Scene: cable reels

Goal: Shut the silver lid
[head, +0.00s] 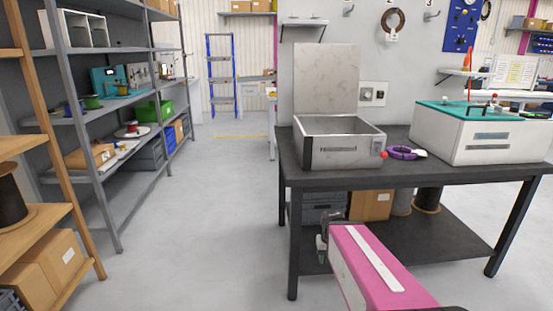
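The silver lid (327,78) stands upright, open, at the back of a silver box (338,152) on the dark table. The box has a handle plate on its front and its inside is partly visible. My gripper (321,246) is at the end of my pink and white arm, low in front of the table and below the box, well apart from the lid. It is small and seen from behind, so I cannot tell whether its fingers are open or shut.
Shelving (100,130) lines the left. The floor (200,220) between is clear.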

